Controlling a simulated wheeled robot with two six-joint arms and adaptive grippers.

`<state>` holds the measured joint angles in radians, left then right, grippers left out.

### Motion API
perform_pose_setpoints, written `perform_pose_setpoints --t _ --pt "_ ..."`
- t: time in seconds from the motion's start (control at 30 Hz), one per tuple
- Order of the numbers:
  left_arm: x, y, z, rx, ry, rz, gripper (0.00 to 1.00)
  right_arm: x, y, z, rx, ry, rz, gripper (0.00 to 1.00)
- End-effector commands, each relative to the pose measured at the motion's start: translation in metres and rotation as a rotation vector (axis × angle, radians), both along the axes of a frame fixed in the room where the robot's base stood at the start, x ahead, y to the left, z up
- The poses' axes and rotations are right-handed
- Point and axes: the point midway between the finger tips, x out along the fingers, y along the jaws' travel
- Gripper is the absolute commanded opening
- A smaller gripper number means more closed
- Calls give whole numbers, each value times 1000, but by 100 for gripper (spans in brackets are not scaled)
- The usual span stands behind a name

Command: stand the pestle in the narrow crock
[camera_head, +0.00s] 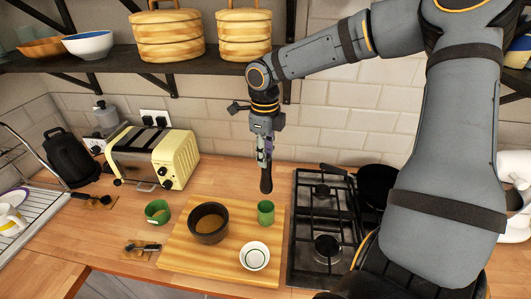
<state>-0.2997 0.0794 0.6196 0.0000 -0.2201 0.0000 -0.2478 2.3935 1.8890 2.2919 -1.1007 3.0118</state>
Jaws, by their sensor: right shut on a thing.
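My right gripper (264,152) points down and is shut on the dark pestle (266,182). The pestle hangs upright below the fingers, its upper part hidden by them. In the picture its lower end is just above a narrow green crock (265,214), with a small gap between them; how far apart they are in depth I cannot tell. The crock stands upright at the right side of a wooden board (185,262). My left gripper is not in view.
On the board are a dark, wide bowl (208,238) and a small white bowl (254,257). A green cup (157,212) stands near the board's left edge. A gas hob (310,225) lies right, a yellow toaster (178,160) left. A shelf (120,62) spans above.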

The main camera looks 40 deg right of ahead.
Motion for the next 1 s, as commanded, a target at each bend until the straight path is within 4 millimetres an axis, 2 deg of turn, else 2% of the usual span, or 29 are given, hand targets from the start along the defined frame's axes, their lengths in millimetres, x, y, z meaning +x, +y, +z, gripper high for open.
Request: perform_pose_setpoints --t 1.0 --pt "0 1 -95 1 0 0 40 0 0 -95 -1 0 2 0"
